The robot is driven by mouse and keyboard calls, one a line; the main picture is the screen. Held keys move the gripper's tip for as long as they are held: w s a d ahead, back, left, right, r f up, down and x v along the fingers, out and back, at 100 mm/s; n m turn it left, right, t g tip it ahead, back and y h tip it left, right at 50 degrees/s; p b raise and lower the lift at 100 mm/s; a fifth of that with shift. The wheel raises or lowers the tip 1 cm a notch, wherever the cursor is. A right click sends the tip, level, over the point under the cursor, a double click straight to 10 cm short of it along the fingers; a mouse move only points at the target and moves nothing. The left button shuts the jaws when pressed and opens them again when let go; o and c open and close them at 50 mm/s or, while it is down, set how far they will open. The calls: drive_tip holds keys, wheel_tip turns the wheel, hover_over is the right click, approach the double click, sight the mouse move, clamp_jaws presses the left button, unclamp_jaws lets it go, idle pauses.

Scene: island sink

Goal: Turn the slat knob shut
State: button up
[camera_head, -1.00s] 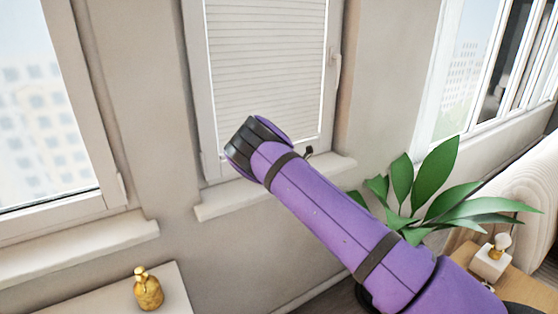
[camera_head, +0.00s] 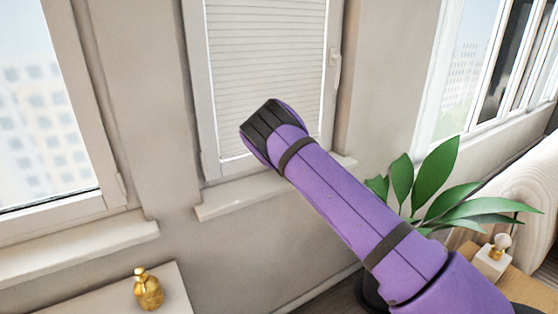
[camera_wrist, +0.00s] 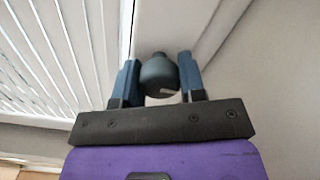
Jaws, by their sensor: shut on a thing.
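The slat knob (camera_wrist: 159,74) is a dark grey, rounded knob in the wrist view. It sits between the two blue fingers of my gripper (camera_wrist: 159,80), which is shut on it. The knob stands next to the white window frame, just right of the slatted blind (camera_wrist: 62,55). In the head view the blind (camera_head: 268,60) hangs in the middle window, its slats looking closed up. In the wrist view gaps show between the slats. My purple arm hides the knob and my fingers in the head view.
A windowsill (camera_head: 240,197) juts out below the blind. A leafy plant (camera_head: 425,190) stands right of my arm. A gold bottle (camera_head: 148,289) stands on a white surface at lower left. A white bottle (camera_head: 492,258) stands on a wooden table at lower right.

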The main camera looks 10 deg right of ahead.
drive_tip(key=o, duration=0.9)
drive_tip(key=v, duration=1)
drive_tip(key=shift+s+d, duration=0.15)
drive_tip(key=shift+s, duration=0.25)
drive_tip(key=shift+r, duration=0.1)
